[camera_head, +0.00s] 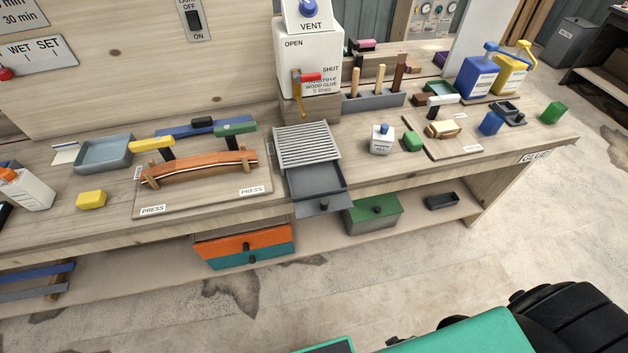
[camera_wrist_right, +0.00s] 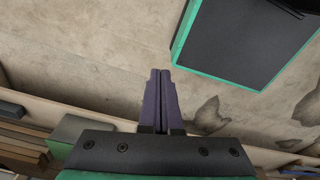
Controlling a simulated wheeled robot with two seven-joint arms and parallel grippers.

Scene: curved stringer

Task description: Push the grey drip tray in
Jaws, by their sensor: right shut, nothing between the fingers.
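The grey drip tray (camera_head: 317,188) is pulled out toward the front of the bench, below a slatted grey grille (camera_head: 307,146). Its front plate with a dark knob (camera_head: 324,206) hangs past the bench edge. The white glue container (camera_head: 308,62) with a red-handled tap (camera_head: 308,77) stands behind the grille. My right gripper (camera_wrist_right: 160,75) is shut and empty in the right wrist view, with the floor behind it. The fingers of my right gripper do not show in the head view, and it is apart from the tray. My left gripper is not in view.
A press board (camera_head: 205,205) with a curved wooden strip lies left of the tray. A green-lidded box (camera_head: 372,214) and orange drawer (camera_head: 245,243) sit below. The floor in front is clear.

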